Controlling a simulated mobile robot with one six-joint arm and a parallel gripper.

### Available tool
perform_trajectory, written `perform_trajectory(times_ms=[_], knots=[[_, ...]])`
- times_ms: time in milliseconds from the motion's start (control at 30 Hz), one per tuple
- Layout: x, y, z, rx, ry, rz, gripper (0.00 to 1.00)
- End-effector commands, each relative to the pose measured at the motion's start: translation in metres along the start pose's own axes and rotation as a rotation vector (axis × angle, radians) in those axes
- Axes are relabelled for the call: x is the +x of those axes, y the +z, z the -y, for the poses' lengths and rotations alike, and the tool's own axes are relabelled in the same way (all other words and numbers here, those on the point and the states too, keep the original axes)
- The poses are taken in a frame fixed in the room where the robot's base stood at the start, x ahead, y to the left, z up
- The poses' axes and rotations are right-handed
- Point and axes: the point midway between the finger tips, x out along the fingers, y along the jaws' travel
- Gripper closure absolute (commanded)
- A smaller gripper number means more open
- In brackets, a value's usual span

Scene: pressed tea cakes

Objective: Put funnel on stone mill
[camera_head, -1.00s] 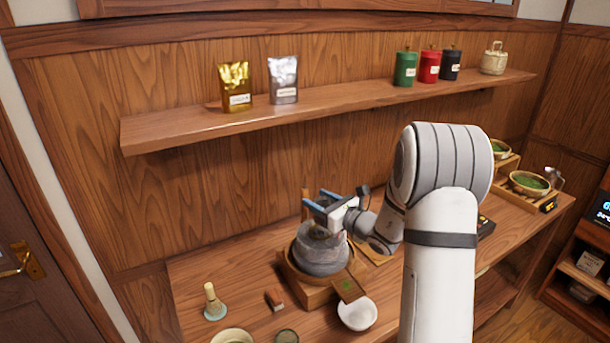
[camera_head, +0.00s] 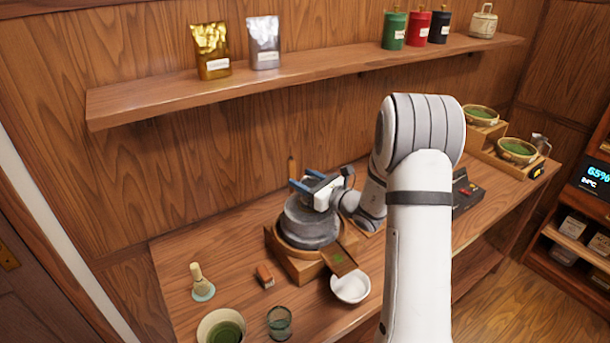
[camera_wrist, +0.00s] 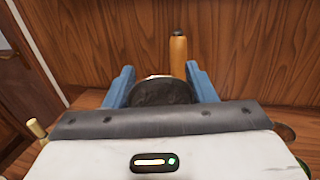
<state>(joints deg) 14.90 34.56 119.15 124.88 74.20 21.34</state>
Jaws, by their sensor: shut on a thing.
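The grey stone mill (camera_head: 306,226) stands in a round wooden tray on a wooden base (camera_head: 290,264) on the counter. My gripper (camera_head: 308,181) is right above the mill's top, its blue fingers pointing to the left. In the wrist view my gripper (camera_wrist: 160,72) has a finger on each side of a dark round shape (camera_wrist: 163,93), with a small pale patch at its far edge. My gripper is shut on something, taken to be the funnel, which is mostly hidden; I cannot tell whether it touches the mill. The mill's upright wooden handle (camera_wrist: 178,56) stands just beyond the fingers.
A whisk on a stand (camera_head: 202,282), a small brown block (camera_head: 264,276), a white bowl (camera_head: 350,287), a green glass (camera_head: 279,323) and a matcha bowl (camera_head: 221,327) lie in front. A shelf (camera_head: 150,103) runs above.

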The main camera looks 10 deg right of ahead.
Motion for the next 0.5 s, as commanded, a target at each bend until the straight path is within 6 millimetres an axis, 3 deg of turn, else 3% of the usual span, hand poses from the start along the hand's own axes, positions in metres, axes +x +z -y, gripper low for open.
perform_trajectory(times_ms=[133,500], knots=[[0.0004,-0.0089,-0.0003,-0.001,0.001,0.001,0.77],[0.0006,-0.0096,-0.0007,-0.001,0.001,0.0,0.77]])
